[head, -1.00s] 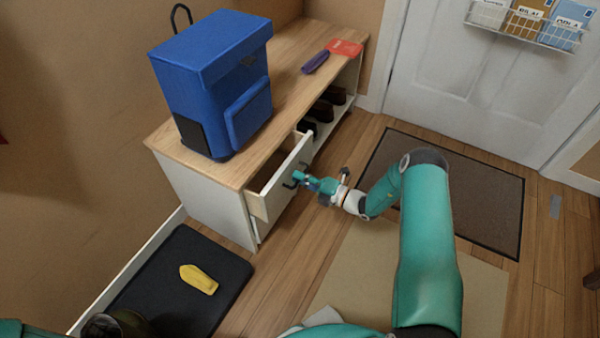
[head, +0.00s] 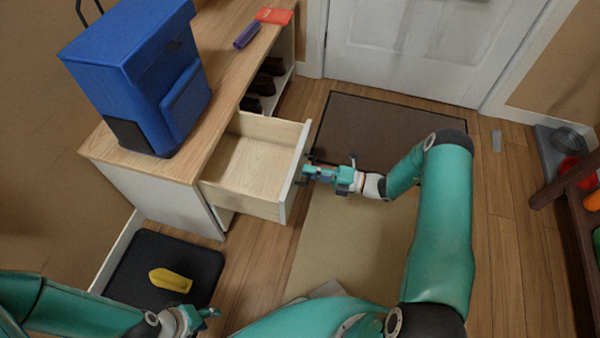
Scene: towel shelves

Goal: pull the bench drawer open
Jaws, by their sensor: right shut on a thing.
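The bench (head: 215,78) has a wooden top and white sides and stands along the left wall. Its drawer (head: 243,170) is pulled well out, and its pale wooden inside is empty. My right gripper (head: 309,172) is shut on the drawer handle at the white drawer front (head: 292,182); the fingers hide most of the handle. My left gripper (head: 212,318) is low at the front left, apart from the bench and empty-looking; its fingers are too small to tell open or shut.
A yellow item (head: 170,280) lies on a black tray (head: 135,262). Dark doormat (head: 385,120) behind; wooden rack (head: 575,215) at right.

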